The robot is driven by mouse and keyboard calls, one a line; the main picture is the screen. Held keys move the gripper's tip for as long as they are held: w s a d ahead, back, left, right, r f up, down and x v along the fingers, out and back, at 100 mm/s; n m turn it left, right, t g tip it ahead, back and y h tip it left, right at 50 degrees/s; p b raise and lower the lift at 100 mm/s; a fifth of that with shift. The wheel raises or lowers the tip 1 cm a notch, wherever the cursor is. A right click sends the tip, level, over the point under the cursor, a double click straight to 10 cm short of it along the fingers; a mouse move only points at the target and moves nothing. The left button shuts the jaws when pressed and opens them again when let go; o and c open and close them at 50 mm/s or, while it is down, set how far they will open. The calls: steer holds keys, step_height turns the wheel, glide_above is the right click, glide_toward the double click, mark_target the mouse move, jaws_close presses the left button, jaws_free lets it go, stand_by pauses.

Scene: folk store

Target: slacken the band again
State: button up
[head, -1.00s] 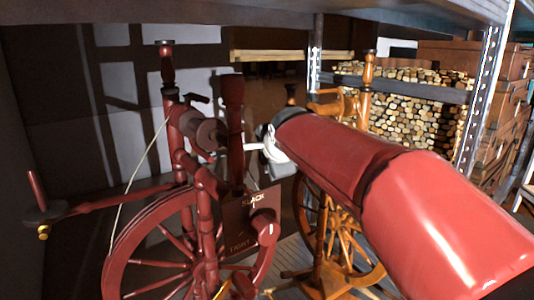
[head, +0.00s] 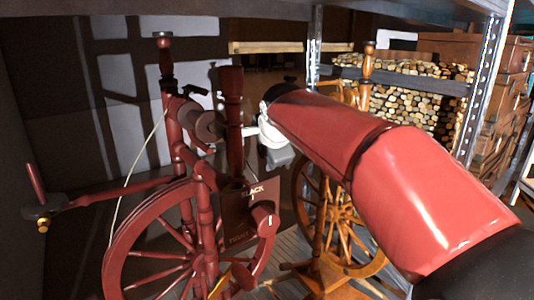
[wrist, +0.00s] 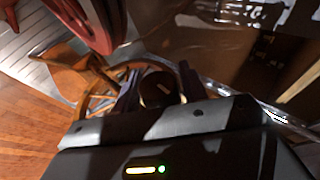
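The red spinning wheel (head: 150,232) stands at left in the head view. A pale band (head: 135,172) runs from its upper part down to the wheel rim. A dark red panel (head: 234,212) carries SLACK above and TIGHT below, both partly hidden. A red knob-like piece (head: 265,222) with a pale mark sits at the panel's right edge. My gripper (head: 285,158) is above and right of the panel, its fingertips unclear there. In the wrist view its two fingers (wrist: 158,80) are apart. A dark round piece with a small mark shows between them; contact cannot be told.
An orange-brown spinning wheel (head: 340,220) stands close behind and right, below my forearm. A metal shelf post (head: 488,85), stacked logs (head: 410,112) and wooden chests (head: 505,100) are farther right. A red arm with a dark end (head: 42,213) juts out at left.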

steer(key=shift+o, duration=0.8)
steer(key=v, duration=0.7)
steer(key=shift+s+r, duration=0.25)
steer(key=shift+d, duration=0.1)
